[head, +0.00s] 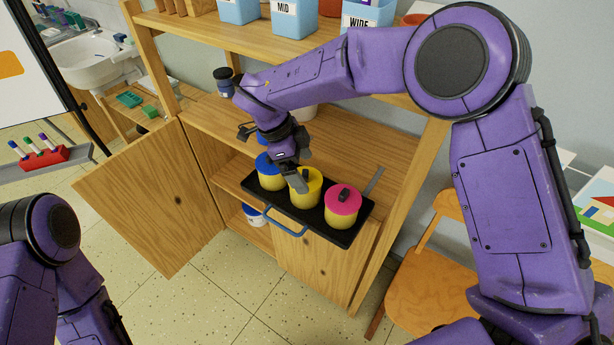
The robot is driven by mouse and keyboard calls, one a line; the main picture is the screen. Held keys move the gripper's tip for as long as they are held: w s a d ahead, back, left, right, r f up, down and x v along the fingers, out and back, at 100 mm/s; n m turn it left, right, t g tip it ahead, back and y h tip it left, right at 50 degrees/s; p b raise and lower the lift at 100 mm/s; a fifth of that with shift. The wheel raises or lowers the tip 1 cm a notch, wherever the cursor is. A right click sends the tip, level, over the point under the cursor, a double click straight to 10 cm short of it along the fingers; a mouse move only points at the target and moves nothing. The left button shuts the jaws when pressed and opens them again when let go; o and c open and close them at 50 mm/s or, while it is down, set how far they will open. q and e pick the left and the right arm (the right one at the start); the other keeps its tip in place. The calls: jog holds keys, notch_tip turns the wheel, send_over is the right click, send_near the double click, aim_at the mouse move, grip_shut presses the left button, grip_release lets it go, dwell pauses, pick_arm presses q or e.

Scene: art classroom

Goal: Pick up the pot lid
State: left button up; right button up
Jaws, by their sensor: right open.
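Three small yellow pots stand in a row on a black tray (350,232) on the cabinet shelf. They have a blue lid (264,160), a yellow lid (312,184) and a pink lid (342,200). Dark knobs show on the yellow and pink lids. My right gripper (299,183) is open and points down over the yellow lid, hiding part of it and of the blue one. I cannot tell whether its fingers touch the yellow lid's knob. My left arm shows at the lower left, but its gripper is out of view.
The tray has a blue handle (285,222) at its front. An open cabinet door (150,200) stands to the left. Blue bins (293,18) sit on the shelf above, and a dark jar (224,82) stands behind. A wooden chair (425,275) is at the right.

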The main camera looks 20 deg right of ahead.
aim_at(305, 173)
jog(key=f, duration=0.1)
jog(key=w+f, duration=0.1)
jog(key=d+f, duration=0.1)
jog(key=f, duration=0.1)
jog(key=shift+w, duration=0.35)
jog(key=shift+s+r, duration=0.3)
jog(key=shift+s, duration=0.05)
jog(key=shift+c, duration=0.3)
jog(key=shift+s+r, duration=0.1)
jog(key=shift+s, duration=0.05)
jog(key=c, duration=0.6)
jog(key=shift+c, duration=0.9)
